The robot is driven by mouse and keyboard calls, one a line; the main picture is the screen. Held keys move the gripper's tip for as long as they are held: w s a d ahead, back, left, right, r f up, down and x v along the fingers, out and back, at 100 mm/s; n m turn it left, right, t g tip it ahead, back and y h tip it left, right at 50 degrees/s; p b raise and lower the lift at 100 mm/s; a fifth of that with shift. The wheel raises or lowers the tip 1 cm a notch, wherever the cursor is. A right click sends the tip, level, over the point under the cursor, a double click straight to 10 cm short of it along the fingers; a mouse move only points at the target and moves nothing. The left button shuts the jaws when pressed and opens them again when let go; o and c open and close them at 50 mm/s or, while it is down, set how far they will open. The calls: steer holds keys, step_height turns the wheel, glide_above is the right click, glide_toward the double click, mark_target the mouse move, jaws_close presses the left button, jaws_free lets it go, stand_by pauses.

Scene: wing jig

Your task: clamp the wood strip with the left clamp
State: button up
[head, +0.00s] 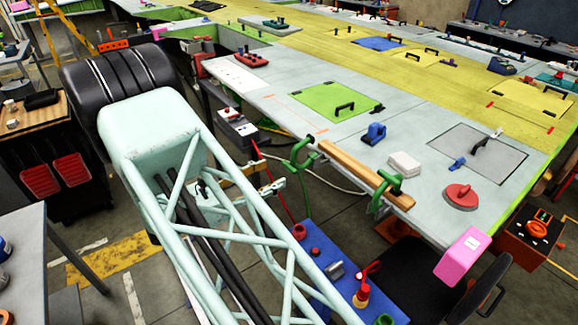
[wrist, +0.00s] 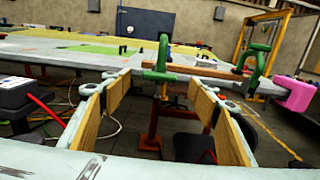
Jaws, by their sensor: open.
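The wood strip (head: 358,168) lies along the near edge of the grey wing panel; it also shows in the wrist view (wrist: 207,72). The green left clamp (head: 299,158) stands at the strip's left end on the panel edge. In the wrist view this clamp (wrist: 162,56) is ahead, between my fingers, its screw hanging below the edge. I cannot tell whether it presses on the strip. A second green clamp (head: 383,190) sits near the strip's right end. My gripper (wrist: 162,86) is open and empty, its wood-coloured pads wide apart, short of the left clamp. In the head view my arm partly hides it.
A pink block (head: 461,256) is on the panel's right corner. A blue bench (head: 325,262) with small tools stands below the edge, beside a black chair (head: 425,280). A blue tool (head: 374,134), white block (head: 404,164) and red disc (head: 461,196) lie on the panel.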

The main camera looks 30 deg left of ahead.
mark_target(287, 167)
steer(key=shift+x, duration=4.05)
steer(key=shift+c, duration=0.4)
steer(key=c, duration=1.1)
